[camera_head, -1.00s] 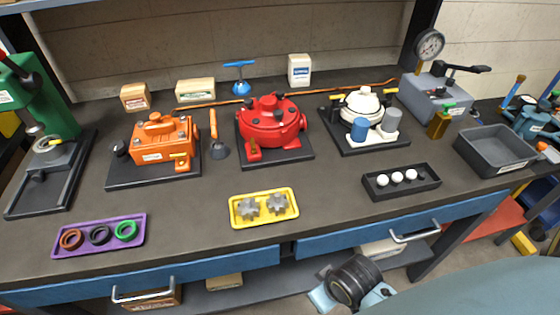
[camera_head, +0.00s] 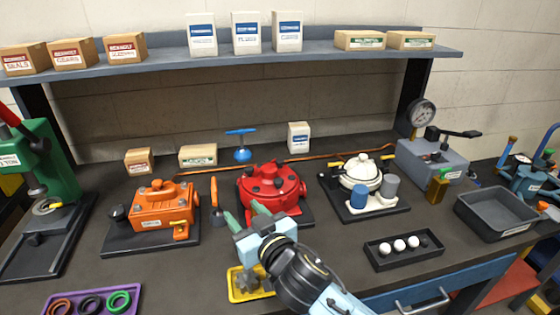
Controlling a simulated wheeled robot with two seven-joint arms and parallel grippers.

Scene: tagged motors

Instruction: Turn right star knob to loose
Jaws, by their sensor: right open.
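The red motor (camera_head: 270,192) stands on a dark base plate in the middle of the bench. My left gripper is not in view.
The orange motor (camera_head: 152,213) stands left and the white motor (camera_head: 360,170) right. The yellow tray (camera_head: 235,293) with grey gears is partly hidden by my right arm. A black tray (camera_head: 384,261) with white balls and a grey bin (camera_head: 487,228) are at right. A shelf (camera_head: 350,53) spans above.

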